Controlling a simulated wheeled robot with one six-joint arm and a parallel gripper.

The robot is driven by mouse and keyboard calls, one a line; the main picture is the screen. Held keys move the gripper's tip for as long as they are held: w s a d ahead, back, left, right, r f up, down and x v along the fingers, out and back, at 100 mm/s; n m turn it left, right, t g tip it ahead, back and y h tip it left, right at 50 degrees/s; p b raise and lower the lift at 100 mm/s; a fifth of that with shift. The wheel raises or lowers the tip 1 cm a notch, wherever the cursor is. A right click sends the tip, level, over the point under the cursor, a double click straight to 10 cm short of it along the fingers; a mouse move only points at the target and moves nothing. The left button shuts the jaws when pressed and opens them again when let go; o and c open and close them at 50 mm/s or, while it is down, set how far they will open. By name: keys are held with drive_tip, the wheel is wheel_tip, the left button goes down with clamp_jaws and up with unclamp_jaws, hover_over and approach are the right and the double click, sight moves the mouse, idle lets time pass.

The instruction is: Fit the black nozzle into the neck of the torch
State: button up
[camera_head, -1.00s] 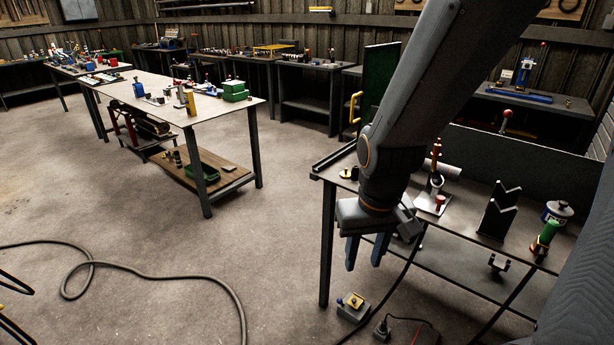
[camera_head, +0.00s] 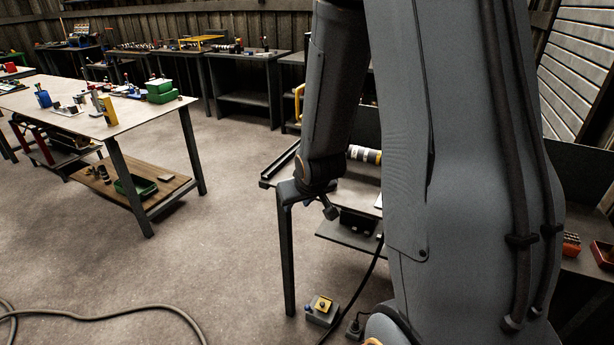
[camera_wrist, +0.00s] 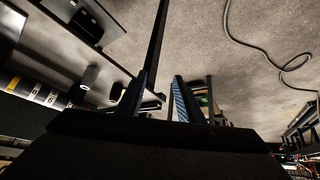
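My gripper (camera_wrist: 160,88) shows in the wrist view with two blue-lined fingers apart and nothing between them. In the head view my arm hangs over the left end of the near bench, and the fingers are hidden there. I cannot make out the black nozzle or the torch in either current view. My arm covers most of the near bench top (camera_head: 276,168) in the head view.
A banded cylinder (camera_head: 366,154) lies on the near bench; it also shows in the wrist view (camera_wrist: 38,94). A yellow-topped box (camera_head: 322,308) and cables lie on the floor. A long table (camera_head: 70,112) stands left, with open floor between.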

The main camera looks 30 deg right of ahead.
drive_tip(key=w+d+f+t, duration=0.1)
drive_tip(key=w+d+t, duration=0.1)
drive_tip(key=d+t, duration=0.1)
drive_tip(key=w+d+f+t, duration=0.1)
drive_tip(key=w+d+t, duration=0.2)
drive_tip(key=d, duration=0.1)
drive_tip(key=w+d+f+m+t+h+b, duration=0.1)
drive_tip(key=w+d+f+t, duration=0.1)
drive_tip(key=w+d, duration=0.1)
drive_tip(key=shift+w+d+t, duration=0.2)
drive_tip(key=shift+d+t, duration=0.2)
drive_tip(key=shift+d, duration=0.35)
drive_tip(key=shift+w+d, duration=0.15)
drive_tip(key=shift+p+x, duration=1.45)
drive_tip(key=shift+x, duration=2.3)
drive_tip(key=shift+r, duration=0.2)
drive_tip(key=c, duration=0.9)
drive_tip(key=shift+o, duration=0.2)
